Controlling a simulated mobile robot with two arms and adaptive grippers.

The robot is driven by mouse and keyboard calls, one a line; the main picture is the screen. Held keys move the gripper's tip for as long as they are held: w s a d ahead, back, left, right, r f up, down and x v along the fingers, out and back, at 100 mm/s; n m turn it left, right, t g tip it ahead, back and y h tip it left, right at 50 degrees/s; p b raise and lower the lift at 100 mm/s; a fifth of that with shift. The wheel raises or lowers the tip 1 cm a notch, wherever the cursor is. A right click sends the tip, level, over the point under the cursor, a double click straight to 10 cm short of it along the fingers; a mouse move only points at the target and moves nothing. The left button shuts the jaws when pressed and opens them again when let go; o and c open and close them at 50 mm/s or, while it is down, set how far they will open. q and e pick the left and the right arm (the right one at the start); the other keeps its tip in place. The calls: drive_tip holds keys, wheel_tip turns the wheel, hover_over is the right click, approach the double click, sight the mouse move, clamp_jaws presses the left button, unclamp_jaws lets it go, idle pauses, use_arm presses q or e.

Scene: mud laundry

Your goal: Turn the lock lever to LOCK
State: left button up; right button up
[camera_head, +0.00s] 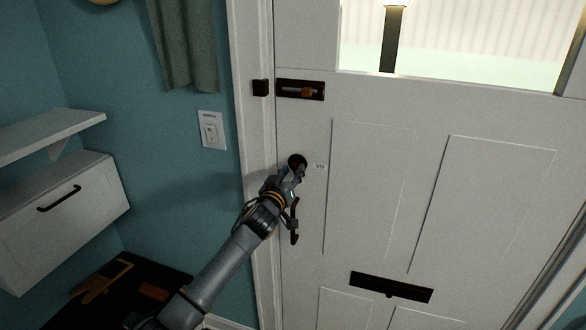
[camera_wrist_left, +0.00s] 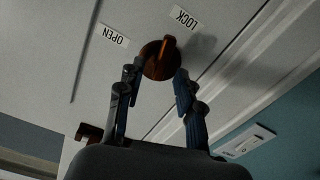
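The lock lever (camera_head: 297,160) is a round dark knob on the white door, partly covered by my left gripper in the head view. In the left wrist view the lock lever (camera_wrist_left: 158,61) is bronze, with a raised ridge pointing up between the OPEN label (camera_wrist_left: 115,35) and the LOCK label (camera_wrist_left: 185,18), nearer to LOCK. My left gripper (camera_wrist_left: 159,80) has its fingers apart, one tip on each side of the knob's lower part; whether they touch it I cannot tell. The left gripper (camera_head: 296,172) reaches up to the knob in the head view. My right gripper is not in view.
A dark door handle (camera_head: 295,222) hangs just below the knob, beside my left gripper. A slide bolt (camera_head: 302,90) sits above and a mail slot (camera_head: 391,287) lower right. A light switch (camera_head: 211,131), shelf (camera_head: 50,133) and white cabinet (camera_head: 65,220) are on the left.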

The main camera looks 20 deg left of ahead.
use_arm(q)
drive_tip(key=shift+w, duration=0.65)
clamp_jaws()
drive_tip(key=shift+m, duration=1.5)
unclamp_jaws()
